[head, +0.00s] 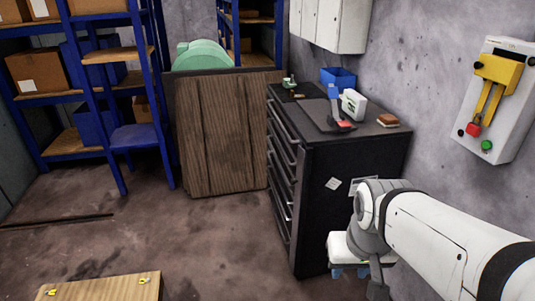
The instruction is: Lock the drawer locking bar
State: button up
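The black drawer cabinet (350,165) stands against the right wall, with its drawer front facing left. Its long drawer handles (281,190) show at a steep angle, and the drawers look closed or nearly so. I cannot clearly make out the locking bar along the narrow view of the drawer front. My white arm reaches in from the lower right. What looks like my gripper (349,271), a white body with blue tips, is low in front of the cabinet's near side and partly behind my arm. Whether it is open is unclear, and I see nothing held.
A tool, a white box (353,103) and a blue bin (338,78) stand on the cabinet top. A wooden panel (225,135) stands close to its far left. A yellow-handled switch box (497,100) hangs at right. The floor left of the drawers is clear.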

aim_at(299, 182)
jog(key=u, duration=0.9)
jog(key=i, duration=1)
